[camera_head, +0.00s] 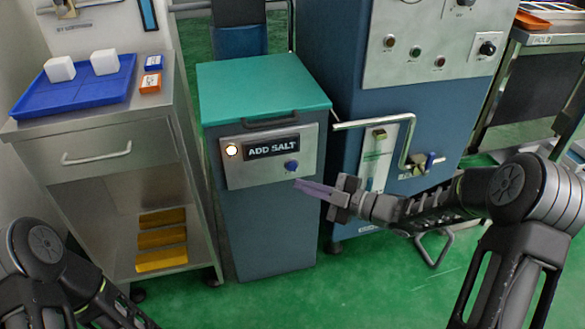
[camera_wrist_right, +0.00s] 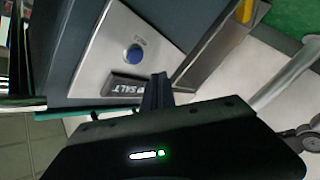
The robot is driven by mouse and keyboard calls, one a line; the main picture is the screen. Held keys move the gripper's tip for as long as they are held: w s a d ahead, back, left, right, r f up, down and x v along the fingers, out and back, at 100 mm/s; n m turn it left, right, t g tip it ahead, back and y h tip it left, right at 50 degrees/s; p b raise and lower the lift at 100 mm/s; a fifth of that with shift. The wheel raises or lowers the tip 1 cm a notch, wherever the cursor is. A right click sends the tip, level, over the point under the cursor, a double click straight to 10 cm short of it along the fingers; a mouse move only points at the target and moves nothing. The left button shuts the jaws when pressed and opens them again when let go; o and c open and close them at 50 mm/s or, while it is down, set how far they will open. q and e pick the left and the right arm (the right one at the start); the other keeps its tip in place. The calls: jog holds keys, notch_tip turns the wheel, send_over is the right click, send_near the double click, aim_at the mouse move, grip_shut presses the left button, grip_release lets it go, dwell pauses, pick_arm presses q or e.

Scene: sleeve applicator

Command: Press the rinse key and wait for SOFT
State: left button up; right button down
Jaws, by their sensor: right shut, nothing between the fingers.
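The softener cabinet (camera_head: 265,205) is blue-grey with a green lid (camera_head: 260,82). Its front panel carries a dark display (camera_head: 271,147) reading "ADD SALT", a lit lamp (camera_head: 231,150) at the left and a blue round key (camera_head: 291,166) at the lower right. The key also shows in the right wrist view (camera_wrist_right: 134,55), where the display is partly covered by my fingers. My right gripper (camera_head: 300,184) is shut and empty, its tips just below and right of the key, apparently short of touching it. My left arm shows at the lower left; its gripper is out of view.
A steel cart (camera_head: 95,150) at the left holds a blue tray (camera_head: 85,95) with two white blocks (camera_head: 60,69), plus small blue and orange boxes. A large blue machine (camera_head: 350,90) with a bent pipe (camera_head: 405,140) stands close at the right. Green floor is open in front.

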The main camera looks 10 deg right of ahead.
jog(key=shift+w+a, duration=0.1)
jog(key=shift+w, duration=1.4)
jog(key=shift+w, duration=0.1)
dwell(0.8)
jog(key=shift+w+b, duration=0.3)
jog(key=shift+b, duration=0.05)
jog(key=shift+w, duration=0.45)
dwell(0.5)
jog(key=shift+s, duration=0.85)
jog(key=shift+s, duration=2.5)
